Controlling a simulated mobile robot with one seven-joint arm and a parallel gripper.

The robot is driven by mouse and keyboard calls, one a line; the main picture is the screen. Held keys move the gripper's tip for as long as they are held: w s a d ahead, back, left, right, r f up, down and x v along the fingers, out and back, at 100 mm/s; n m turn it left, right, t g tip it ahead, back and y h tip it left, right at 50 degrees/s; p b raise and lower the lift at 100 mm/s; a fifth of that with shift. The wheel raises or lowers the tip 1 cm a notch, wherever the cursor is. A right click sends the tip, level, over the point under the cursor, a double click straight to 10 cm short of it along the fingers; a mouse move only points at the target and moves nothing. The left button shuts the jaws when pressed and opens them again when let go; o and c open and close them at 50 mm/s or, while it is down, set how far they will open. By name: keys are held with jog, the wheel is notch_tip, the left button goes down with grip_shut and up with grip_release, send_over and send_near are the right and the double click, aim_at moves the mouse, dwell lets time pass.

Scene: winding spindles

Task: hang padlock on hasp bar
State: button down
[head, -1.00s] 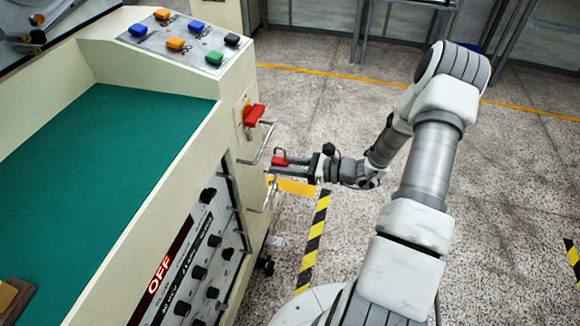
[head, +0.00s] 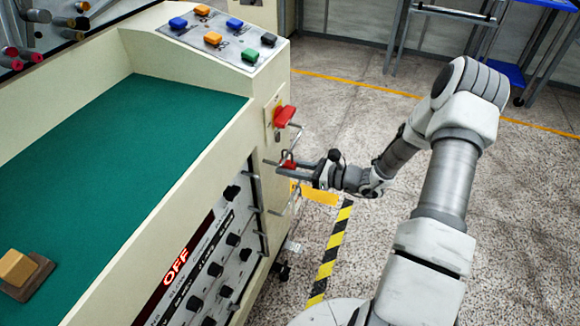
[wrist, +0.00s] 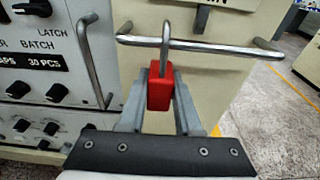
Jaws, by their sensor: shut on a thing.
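The padlock has a red body (wrist: 160,88) and a grey metal shackle pointing up. My gripper (head: 300,170) is shut on the padlock's red body, which shows small between the jaws in the head view (head: 289,161). The hasp bar (wrist: 215,47) is a thin metal rail along the cream machine face, running across the wrist view. It also shows in the head view (head: 294,142), below the red switch. In the wrist view the shackle overlaps the bar, its top above it. I cannot tell whether the shackle is around the bar or only in front of it.
A red rotary switch (head: 284,117) sits just above the bar. A metal handle (wrist: 94,62) stands left of the padlock, beside the knob panel (wrist: 35,80). A yellow plate (head: 320,193) shows below my gripper. The floor to the right is open.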

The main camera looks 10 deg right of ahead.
jog(key=shift+f, duration=0.1)
jog(key=c, duration=0.5)
grip_release()
jog(key=p+v, duration=0.3)
jog(key=v, duration=1.4)
jog(key=shift+s+d+p, duration=0.1)
jog(key=shift+d+p, duration=0.05)
jog(key=shift+p, duration=0.2)
